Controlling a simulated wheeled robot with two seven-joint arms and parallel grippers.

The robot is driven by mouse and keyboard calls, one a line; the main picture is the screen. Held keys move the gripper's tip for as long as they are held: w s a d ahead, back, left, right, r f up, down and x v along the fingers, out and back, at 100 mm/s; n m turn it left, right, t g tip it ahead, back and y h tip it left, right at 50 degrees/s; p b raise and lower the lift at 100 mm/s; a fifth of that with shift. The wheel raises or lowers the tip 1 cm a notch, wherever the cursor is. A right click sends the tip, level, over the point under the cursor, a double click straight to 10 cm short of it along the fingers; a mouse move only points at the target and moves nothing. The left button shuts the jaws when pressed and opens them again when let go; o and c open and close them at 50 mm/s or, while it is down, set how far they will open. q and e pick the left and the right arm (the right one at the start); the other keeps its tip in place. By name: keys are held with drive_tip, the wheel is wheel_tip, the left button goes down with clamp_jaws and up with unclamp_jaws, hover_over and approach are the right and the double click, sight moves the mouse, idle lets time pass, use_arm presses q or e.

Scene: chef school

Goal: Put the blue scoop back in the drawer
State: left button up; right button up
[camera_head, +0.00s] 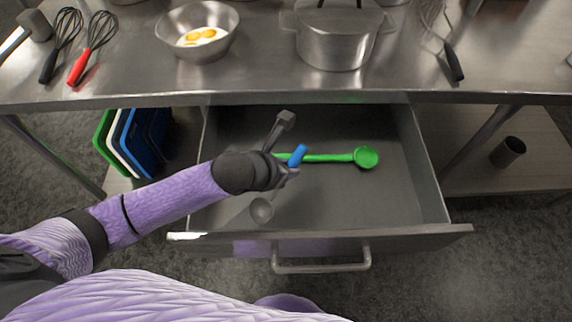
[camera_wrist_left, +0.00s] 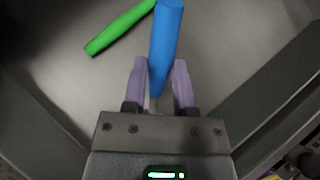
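The blue scoop's handle (camera_head: 298,155) sticks out from my left gripper (camera_head: 286,174), inside the outline of the open drawer (camera_head: 420,185). In the left wrist view the blue scoop (camera_wrist_left: 166,42) lies between the two fingers of my left gripper (camera_wrist_left: 160,88), which close on it from both sides. A grey round bowl (camera_head: 261,210) shows below the wrist in the head view and looks like the scoop's other end; the part between is hidden. I cannot tell whether the scoop touches the drawer floor. My right gripper is not in view.
A green spoon (camera_head: 366,158) lies in the drawer; its handle shows in the left wrist view (camera_wrist_left: 118,28). A grey block-headed tool (camera_head: 286,119) shows behind my gripper. The counter above holds whisks, an egg bowl (camera_head: 215,52) and a pot (camera_head: 335,45).

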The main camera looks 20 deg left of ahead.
use_arm(q)
drive_tip(key=o, duration=0.4)
drive_tip(key=p+v, duration=0.5)
drive_tip(key=v, duration=0.7)
drive_tip(key=shift+r, duration=0.2)
